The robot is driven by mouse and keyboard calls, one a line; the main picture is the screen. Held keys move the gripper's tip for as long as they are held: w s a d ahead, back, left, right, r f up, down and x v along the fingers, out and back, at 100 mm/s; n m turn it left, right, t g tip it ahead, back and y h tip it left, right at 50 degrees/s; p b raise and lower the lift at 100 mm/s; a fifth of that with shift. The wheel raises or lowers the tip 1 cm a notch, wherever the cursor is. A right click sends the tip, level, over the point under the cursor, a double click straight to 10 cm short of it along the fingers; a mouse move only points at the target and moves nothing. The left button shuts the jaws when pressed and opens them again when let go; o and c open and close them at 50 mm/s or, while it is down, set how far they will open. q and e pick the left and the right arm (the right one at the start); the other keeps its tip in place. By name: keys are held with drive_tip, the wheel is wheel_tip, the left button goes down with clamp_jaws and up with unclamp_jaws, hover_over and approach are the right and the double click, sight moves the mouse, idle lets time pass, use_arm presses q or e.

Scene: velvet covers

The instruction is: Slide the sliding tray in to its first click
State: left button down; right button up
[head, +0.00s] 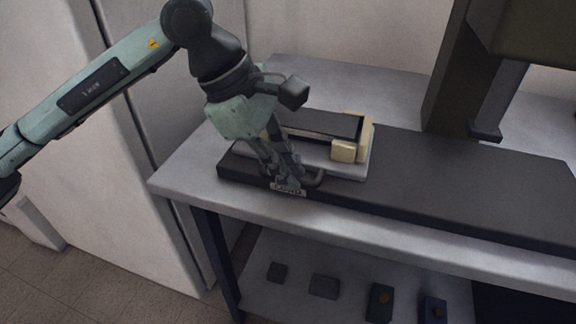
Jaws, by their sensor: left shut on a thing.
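The sliding tray (350,170) is a pale grey plate lying on a long dark base on the bench. A dark flat slab with a cream corner block (344,151) sits on top of it. My left gripper (290,182) points down at the tray's front edge and is shut on a dark handle (317,178) there. The fingers hide part of the handle and the tray's left part. A small lettered label (288,189) shows just below the fingertips. My right gripper is out of view.
The dark base (460,185) runs on to the right along the grey bench (185,175). A dark olive machine column (455,75) stands at the back right. Several small blocks lie on the lower shelf (265,300). A pale cabinet (90,150) stands at left.

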sight(446, 219)
use_arm(q)
drive_tip(key=shift+d, duration=0.15)
